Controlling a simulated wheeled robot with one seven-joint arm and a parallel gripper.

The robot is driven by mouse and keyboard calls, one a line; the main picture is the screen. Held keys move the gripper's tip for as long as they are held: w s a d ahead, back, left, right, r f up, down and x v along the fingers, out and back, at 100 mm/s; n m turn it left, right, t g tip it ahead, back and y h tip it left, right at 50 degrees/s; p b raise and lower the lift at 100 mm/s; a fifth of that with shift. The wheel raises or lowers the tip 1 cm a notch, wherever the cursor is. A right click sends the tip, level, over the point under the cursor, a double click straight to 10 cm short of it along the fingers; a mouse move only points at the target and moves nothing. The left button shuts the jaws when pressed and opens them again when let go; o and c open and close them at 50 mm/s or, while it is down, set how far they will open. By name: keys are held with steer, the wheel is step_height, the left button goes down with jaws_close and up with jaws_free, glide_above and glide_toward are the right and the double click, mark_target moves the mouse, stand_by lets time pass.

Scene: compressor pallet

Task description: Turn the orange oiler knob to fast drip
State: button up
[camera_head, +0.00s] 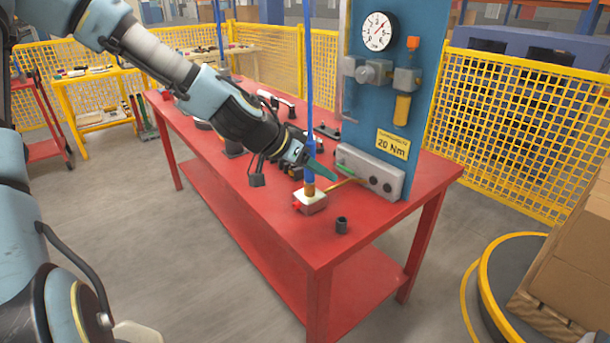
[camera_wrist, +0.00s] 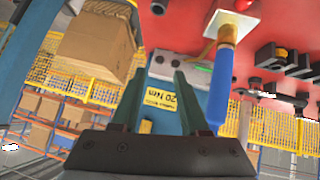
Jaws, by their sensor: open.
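The orange oiler knob (camera_head: 413,42) sits on top of the grey oiler block (camera_head: 407,80), high on the blue panel (camera_head: 366,95), with a yellow bowl (camera_head: 402,110) hanging below. My gripper (camera_head: 326,168) is low over the red table, left of the panel and well below the knob, close to the blue hose. In the wrist view my gripper (camera_wrist: 159,75) has its two green fingers apart with nothing between them. That view looks past them to the yellow 20 Nm label (camera_wrist: 159,101), seen inverted. I cannot make out the orange knob in the wrist view.
A vertical blue hose (camera_head: 309,100) rises from a fitting (camera_head: 311,203) in front of my gripper; it shows in the wrist view (camera_wrist: 220,90). A grey box (camera_head: 370,172) stands at the panel's foot. A gauge (camera_head: 379,31) and regulator (camera_head: 373,73) sit left of the oiler.

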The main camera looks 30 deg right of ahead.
steer(key=shift+w+a+f+n+y, duration=0.2)
steer(key=shift+a+f, duration=0.15)
steer(key=shift+a, duration=0.3)
steer(key=shift+w+a+f+n+y, duration=0.2)
steer(key=shift+a+f, duration=0.1)
steer(key=shift+a, duration=0.3)
